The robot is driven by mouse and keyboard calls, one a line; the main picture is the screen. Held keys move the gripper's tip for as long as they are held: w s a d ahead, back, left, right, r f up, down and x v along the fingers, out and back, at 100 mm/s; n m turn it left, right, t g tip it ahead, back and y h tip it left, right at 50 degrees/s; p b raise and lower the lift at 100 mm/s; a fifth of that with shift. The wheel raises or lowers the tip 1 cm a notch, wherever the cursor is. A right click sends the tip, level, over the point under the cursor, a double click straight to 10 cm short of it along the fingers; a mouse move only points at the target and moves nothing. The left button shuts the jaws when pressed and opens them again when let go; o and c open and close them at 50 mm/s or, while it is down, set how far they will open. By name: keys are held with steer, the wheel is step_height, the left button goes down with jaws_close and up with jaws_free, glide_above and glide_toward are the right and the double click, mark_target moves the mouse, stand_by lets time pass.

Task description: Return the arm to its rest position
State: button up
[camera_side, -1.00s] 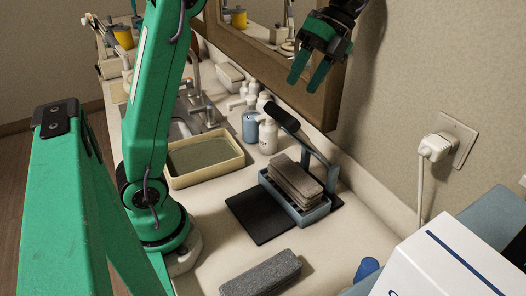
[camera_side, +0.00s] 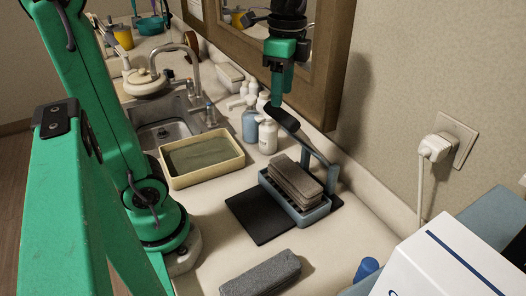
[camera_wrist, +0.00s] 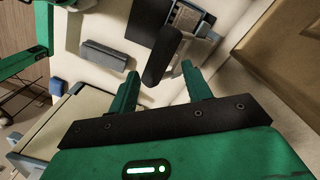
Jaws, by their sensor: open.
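My gripper (camera_side: 278,92) hangs pointing down above the counter, in front of the wood-framed mirror, seen edge-on in the side view. In the wrist view my gripper (camera_wrist: 160,78) has its two green fingers spread, with nothing held between them. A blue-grey holder (camera_side: 309,214) with brownish-grey slabs (camera_side: 296,180) in it stands on a black mat (camera_side: 256,219). A black bar (camera_side: 286,120) at the holder's raised frame shows just below my fingertips; the wrist view shows it beyond the fingers (camera_wrist: 162,56). I cannot tell the exact gap.
A cream tray (camera_side: 203,180) lies left of the holder, with bottles (camera_side: 268,136) behind it and a sink tap (camera_side: 190,68) further back. A grey block (camera_side: 261,274) lies in front. A white box (camera_side: 445,262) fills the front right corner. A plugged-in cord (camera_side: 437,148) runs down the wall.

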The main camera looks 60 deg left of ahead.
steer(key=s+n+t, duration=0.1)
steer(key=s+f+n+t, duration=0.1)
steer(key=n, duration=0.1)
steer(key=shift+s+f+n+t, duration=0.1)
steer(key=shift+s+n+t, duration=0.2)
steer(key=shift+s+t, duration=0.1)
steer(key=s+f+n+t, duration=0.3)
steer(key=s+f+n, duration=0.2)
steer(key=n, duration=0.1)
steer(key=shift+f, duration=0.25)
steer(key=o, duration=1.1)
steer(key=shift+w+r, duration=0.1)
steer(key=shift+r, duration=0.1)
steer(key=shift+w+r, duration=0.15)
steer(key=shift+r, duration=0.05)
steer(key=w+r+g, duration=0.4)
steer(key=w+g, duration=0.1)
steer(key=w+r+n+g, duration=0.1)
steer(key=w+r+g, duration=0.1)
steer(key=w+g, duration=0.1)
steer(key=shift+r, duration=0.4)
steer(key=shift+w+r+g, duration=0.25)
steer(key=shift+w+g, duration=0.25)
steer(key=shift+w, duration=0.05)
steer(key=shift+w+r+g, duration=0.25)
steer(key=shift+w+g, duration=0.25)
steer(key=shift+w, duration=0.05)
